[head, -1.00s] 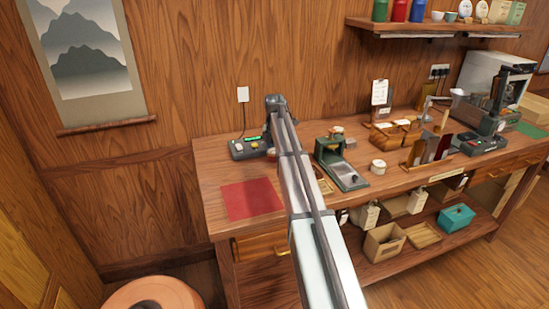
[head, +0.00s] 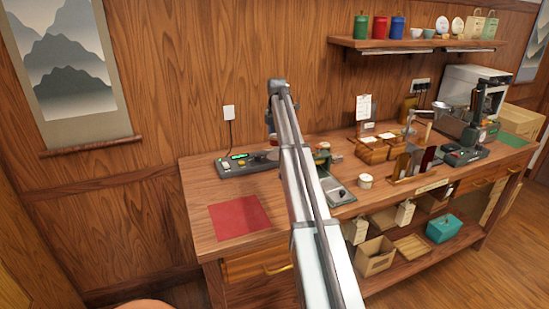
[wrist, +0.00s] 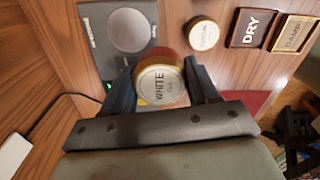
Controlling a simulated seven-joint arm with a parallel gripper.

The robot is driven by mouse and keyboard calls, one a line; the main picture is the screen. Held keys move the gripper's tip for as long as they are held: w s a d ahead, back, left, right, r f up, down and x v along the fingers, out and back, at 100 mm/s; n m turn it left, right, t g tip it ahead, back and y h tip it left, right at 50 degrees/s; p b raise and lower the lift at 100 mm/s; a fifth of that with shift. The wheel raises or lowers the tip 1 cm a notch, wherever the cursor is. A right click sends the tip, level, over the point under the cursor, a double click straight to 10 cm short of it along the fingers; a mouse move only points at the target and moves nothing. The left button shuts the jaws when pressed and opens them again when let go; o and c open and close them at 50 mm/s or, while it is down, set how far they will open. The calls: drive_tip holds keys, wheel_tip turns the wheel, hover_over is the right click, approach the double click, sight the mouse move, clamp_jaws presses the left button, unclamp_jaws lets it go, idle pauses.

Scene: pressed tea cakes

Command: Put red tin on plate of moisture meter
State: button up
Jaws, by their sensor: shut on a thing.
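My gripper (wrist: 161,66) is shut on a red tin (wrist: 166,58), with one finger on each side of it. The tin has a pale round lid lettered WHITE that faces the wrist camera. The moisture meter (wrist: 92,38) is a grey unit with a round silver plate (wrist: 130,30), just beyond the tin in the wrist view. The plate looks empty in its visible part. In the head view the meter (head: 232,168) sits at the table's back left with a lit green display. My arm hides most of my gripper and the tin there.
Another round tin (wrist: 203,33) with a cream lid stands beside the meter, near plaques lettered DRY (wrist: 253,28) and DAMP (wrist: 293,33). A red cloth (head: 239,216) lies at the front left. A white wall socket (head: 229,112) has a cord running down to the meter.

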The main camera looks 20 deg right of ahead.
drive_tip(key=r, duration=0.1)
hover_over(275, 156)
drive_tip(key=shift+d+f, duration=0.1)
drive_tip(key=shift+f, duration=4.7)
drive_tip(key=shift+f, duration=0.1)
drive_tip(key=o, duration=1.1)
wheel_tip(275, 156, up, 12)
drive_tip(key=shift+r, duration=0.1)
